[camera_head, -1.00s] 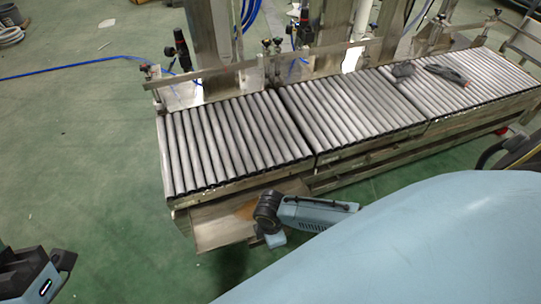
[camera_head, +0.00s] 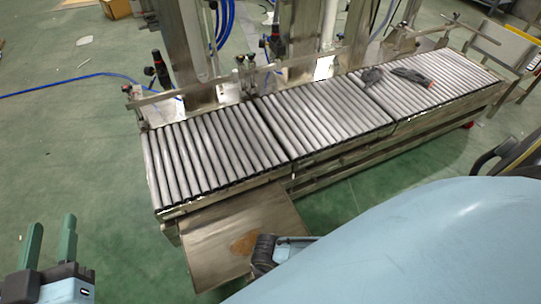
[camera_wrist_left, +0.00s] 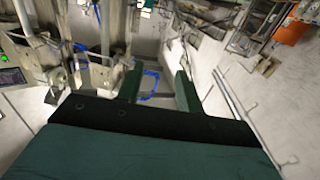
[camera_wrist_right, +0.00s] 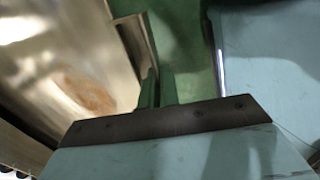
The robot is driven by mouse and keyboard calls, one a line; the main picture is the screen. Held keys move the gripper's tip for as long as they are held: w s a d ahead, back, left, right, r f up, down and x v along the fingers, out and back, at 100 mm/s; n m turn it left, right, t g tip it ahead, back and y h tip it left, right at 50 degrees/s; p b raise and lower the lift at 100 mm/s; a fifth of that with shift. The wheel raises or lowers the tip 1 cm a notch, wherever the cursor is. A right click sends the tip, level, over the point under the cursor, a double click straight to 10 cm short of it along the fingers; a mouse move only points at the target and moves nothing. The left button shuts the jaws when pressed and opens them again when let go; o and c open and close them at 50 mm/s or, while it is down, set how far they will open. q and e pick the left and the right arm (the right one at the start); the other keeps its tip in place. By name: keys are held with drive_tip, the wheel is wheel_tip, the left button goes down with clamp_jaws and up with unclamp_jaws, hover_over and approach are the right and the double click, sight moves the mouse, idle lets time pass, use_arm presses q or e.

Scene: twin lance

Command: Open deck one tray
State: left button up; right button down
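The deck one tray (camera_head: 215,222) is a flat metal sheet with a brown patch, slid out from under the leftmost roller deck (camera_head: 205,155). It also fills the left of the right wrist view (camera_wrist_right: 60,50), where its upright lip (camera_wrist_right: 134,42) shows. My right gripper (camera_wrist_right: 158,78) is at this lip, its two green fingers close together and seemingly closed on it; the exact contact is hard to see. In the head view, its fingertips are hidden behind its own wrist by the tray's near edge. My left gripper (camera_head: 52,222) is open and empty, to the left of the tray.
Two more roller decks (camera_head: 325,118) continue to the right, with a dark tool (camera_head: 412,76) on the far one. Posts and clamps stand behind. A blue hose (camera_head: 80,76) lies on the green floor, which is clear at the left.

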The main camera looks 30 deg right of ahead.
use_arm(q)
drive_tip(key=shift+d+f+g, duration=0.1)
drive_tip(key=shift+f+g, duration=0.2)
drive_tip(key=shift+f, duration=0.2)
use_arm(e)
drive_tip(key=shift+s, duration=0.3)
drive_tip(key=c, duration=1.6)
unclamp_jaws()
drive_tip(key=shift+c, duration=0.2)
drive_tip(key=shift+r, duration=0.1)
